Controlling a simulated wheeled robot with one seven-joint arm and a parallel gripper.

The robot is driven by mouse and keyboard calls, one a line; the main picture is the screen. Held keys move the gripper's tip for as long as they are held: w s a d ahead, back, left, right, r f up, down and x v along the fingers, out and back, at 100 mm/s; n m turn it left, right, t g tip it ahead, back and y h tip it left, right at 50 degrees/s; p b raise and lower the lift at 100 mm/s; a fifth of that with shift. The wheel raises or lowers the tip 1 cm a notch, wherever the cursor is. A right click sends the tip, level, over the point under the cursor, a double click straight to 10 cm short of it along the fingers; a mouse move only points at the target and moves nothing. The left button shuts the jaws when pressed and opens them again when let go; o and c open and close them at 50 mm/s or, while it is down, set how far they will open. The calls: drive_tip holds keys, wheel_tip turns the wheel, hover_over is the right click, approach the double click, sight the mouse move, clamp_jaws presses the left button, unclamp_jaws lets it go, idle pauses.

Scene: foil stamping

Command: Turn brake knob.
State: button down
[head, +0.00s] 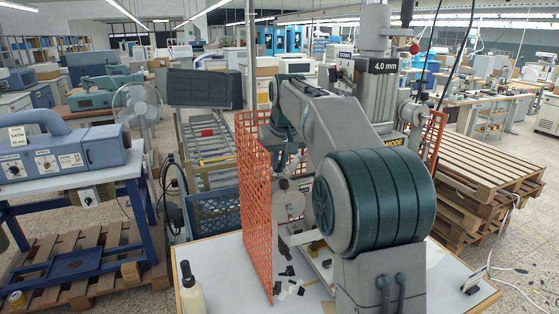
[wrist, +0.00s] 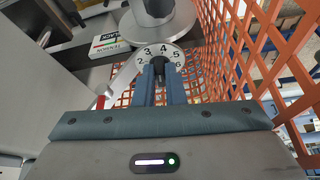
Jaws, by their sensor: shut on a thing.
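The brake knob (wrist: 158,61) is a small dark piece at the middle of a white round dial (wrist: 148,52) in the wrist view. The dial carries black numerals, with 4 near the top. My gripper (wrist: 160,74) has its two blue-grey fingers closed on the knob from the front; they cover most of it and the lower dial. In the head view, my arm hides the knob, and my fingertips cannot be made out.
An orange mesh guard (head: 258,210) stands close to my gripper; it also rises at the right of the wrist view (wrist: 238,50). A white box with black lettering (wrist: 117,39) lies left of the dial. A bottle (head: 190,290) stands at the table's (head: 222,275) front left.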

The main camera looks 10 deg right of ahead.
drive_tip(key=c, duration=1.5)
unclamp_jaws()
drive_tip(key=v, duration=1.4)
drive_tip(key=shift+b, duration=0.3)
drive_tip(key=shift+f, duration=0.1)
